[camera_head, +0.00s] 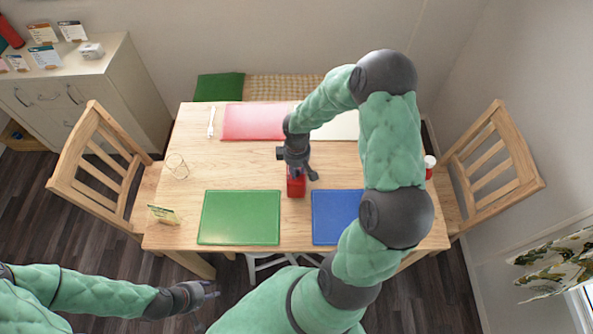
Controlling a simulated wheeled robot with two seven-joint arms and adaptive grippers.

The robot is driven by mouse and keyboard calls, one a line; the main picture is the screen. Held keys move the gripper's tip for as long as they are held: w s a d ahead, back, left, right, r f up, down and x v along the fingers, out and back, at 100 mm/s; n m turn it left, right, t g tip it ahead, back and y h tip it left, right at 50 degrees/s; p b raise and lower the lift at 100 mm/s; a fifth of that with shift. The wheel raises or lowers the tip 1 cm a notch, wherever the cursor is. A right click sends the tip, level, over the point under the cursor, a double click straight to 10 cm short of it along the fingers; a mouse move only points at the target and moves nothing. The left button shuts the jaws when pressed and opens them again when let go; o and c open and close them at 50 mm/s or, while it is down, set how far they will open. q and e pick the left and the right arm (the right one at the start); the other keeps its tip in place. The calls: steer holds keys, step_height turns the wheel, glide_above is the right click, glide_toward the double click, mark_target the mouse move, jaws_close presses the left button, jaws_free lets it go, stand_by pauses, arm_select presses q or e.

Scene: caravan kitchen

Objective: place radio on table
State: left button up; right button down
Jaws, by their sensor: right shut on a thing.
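The red radio (296,187) appears as a small red box at the middle of the wooden table (180,215), between the green and blue placemats. My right gripper (299,174) is over it, pointing down, and shut on it, hiding its upper part. I cannot tell whether the radio's base touches the tabletop or is slightly above it. My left gripper (205,291) is in front of the table at the lower left, away from everything on it. Its fingers are small and dark, and their opening is unclear.
A green placemat (240,217), blue placemat (335,217), red placemat (255,121) and partly hidden white placemat (335,126) lie on the table. Chairs (97,170) (495,165) flank the table. Bare wood surrounds the radio.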

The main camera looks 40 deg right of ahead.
steer(key=shift+w+f, duration=0.1)
steer(key=shift+f, duration=0.5)
steer(key=c, duration=1.4)
jaws_free()
steer(key=shift+f, duration=0.15)
steer(key=o, duration=0.4)
